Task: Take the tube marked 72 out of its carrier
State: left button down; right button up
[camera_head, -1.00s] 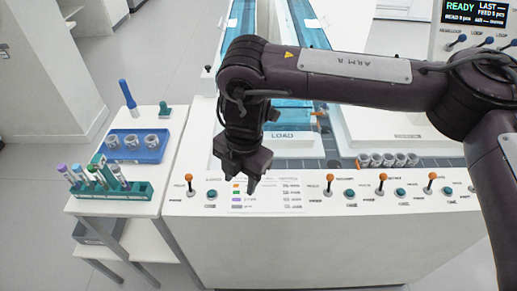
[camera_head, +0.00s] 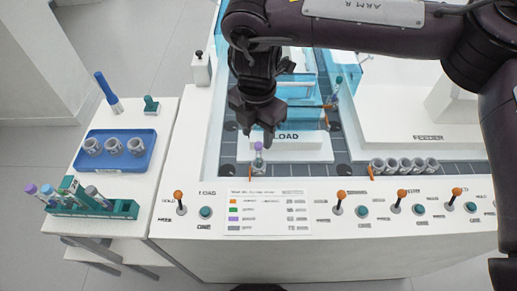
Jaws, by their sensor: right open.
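A purple-capped tube (camera_head: 258,160) stands upright on the track, in front of the block marked LOAD. The number on it is too small to read, and its carrier is hard to make out. My right gripper (camera_head: 259,136) points down just above this tube, its fingers open and apart, with nothing seen between them. Another tube, with a green cap (camera_head: 338,82), stands further back on the track to the right. My left gripper is not in view.
A green rack (camera_head: 120,209) with several capped tubes stands on the left side table. Behind it a blue tray (camera_head: 83,162) holds three grey carriers. Several carriers (camera_head: 405,165) line up by the FEEDER. Orange-tipped levers (camera_head: 341,197) stick up along the front panel.

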aim_at(259, 144)
jog(key=shift+s+f, duration=0.1)
jog(key=shift+f, duration=0.4)
jog(key=f, duration=0.5)
jog(key=shift+w+d+p, duration=0.15)
jog(key=shift+w+p, duration=0.2)
jog(key=shift+p, duration=0.05)
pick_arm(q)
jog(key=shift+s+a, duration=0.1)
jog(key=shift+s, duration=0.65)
pick_arm(e)
jog(key=shift+c, duration=0.4)
jog(key=c, duration=0.8)
jog(key=shift+o, duration=0.2)
